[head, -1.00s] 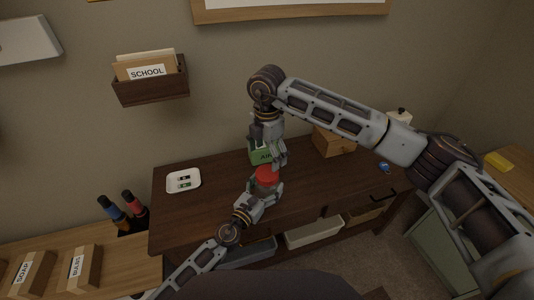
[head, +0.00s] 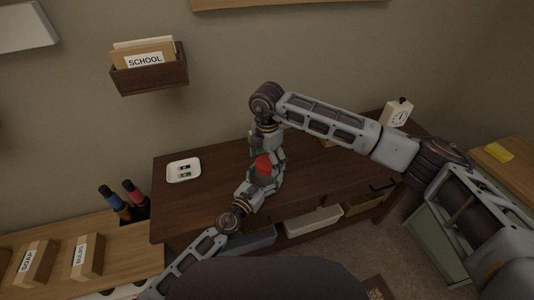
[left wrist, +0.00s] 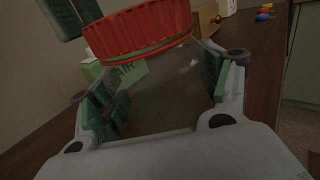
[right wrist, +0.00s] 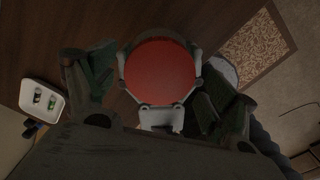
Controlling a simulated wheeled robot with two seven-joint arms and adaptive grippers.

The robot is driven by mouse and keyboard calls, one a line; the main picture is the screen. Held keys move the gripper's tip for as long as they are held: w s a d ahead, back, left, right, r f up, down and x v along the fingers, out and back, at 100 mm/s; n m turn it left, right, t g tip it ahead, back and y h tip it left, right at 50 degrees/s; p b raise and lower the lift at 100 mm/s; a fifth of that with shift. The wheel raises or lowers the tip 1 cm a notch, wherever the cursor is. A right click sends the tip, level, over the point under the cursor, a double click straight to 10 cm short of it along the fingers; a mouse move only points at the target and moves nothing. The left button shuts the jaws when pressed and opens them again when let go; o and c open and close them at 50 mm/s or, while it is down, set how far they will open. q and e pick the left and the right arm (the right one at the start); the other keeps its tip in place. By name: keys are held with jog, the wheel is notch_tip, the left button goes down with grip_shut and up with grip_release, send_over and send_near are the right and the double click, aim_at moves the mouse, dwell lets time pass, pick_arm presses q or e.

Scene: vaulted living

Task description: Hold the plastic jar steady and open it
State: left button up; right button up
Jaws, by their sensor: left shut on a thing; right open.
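The plastic jar (left wrist: 165,95) has a clear body and a ribbed red lid (head: 264,162); it stands upright on the dark wooden desk. My left gripper (head: 263,182) is shut around the jar's body, low and from the front; its fingers flank the jar in the left wrist view (left wrist: 160,105). My right gripper (head: 268,150) points down from above, open. In the right wrist view its fingers (right wrist: 155,95) lie on either side of the round red lid (right wrist: 160,72), with gaps showing between them and the lid. The lid sits on the jar.
A white tray (head: 171,177) with small batteries lies on the desk (head: 205,205) at left. A green box marked AIR (left wrist: 125,75) and a wooden box (left wrist: 207,20) stand behind the jar. The desk's left part is mostly clear.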

jog(key=shift+f, duration=0.3)
